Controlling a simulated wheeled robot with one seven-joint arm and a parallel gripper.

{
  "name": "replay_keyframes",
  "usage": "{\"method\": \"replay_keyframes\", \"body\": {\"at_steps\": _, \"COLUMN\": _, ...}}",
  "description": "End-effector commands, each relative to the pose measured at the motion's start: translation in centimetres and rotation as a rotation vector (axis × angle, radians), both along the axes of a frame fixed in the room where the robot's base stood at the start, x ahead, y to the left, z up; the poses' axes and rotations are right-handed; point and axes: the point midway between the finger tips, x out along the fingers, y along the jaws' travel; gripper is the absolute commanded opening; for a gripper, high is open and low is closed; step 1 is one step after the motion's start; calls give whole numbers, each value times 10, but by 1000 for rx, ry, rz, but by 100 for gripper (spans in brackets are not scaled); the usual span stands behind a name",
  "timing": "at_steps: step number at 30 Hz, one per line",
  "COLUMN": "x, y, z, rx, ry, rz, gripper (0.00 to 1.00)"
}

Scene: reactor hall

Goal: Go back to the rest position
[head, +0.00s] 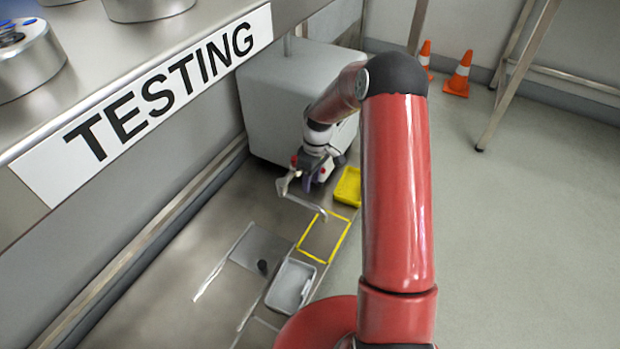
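My red arm reaches forward from the bottom of the head view and bends down at a dark elbow. My gripper (290,186) is at the far end of the arm, low in front of a pale grey cabinet. It is small in the picture, and its fingers are hard to separate from the metal parts around it. I cannot tell whether it is open or shut, and I make out no object in it.
A yellow bin (347,188) lies right of my gripper, with a yellow-outlined square (342,246) below it. A grey tray (309,288) and a small dark object (262,266) are nearer. The TESTING bench (150,55) borders the left. Orange cones (459,76) stand behind; floor (530,220) is clear right.

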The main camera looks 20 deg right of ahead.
Motion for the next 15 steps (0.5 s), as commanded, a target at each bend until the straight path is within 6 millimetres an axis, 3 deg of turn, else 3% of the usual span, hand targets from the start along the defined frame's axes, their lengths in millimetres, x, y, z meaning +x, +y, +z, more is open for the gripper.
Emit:
{"method": "replay_keyframes", "body": {"at_steps": 8, "x": 0, "y": 0, "z": 3, "rx": -3, "ry": -2, "rz": -2, "gripper": 40}}
{"method": "replay_keyframes", "body": {"at_steps": 11, "x": -3, "y": 1, "z": 19, "rx": -20, "ry": -17, "rz": -14, "gripper": 40}}
{"method": "replay_keyframes", "body": {"at_steps": 15, "x": -14, "y": 4, "z": 66, "rx": -68, "ry": -60, "rz": -62, "gripper": 40}}
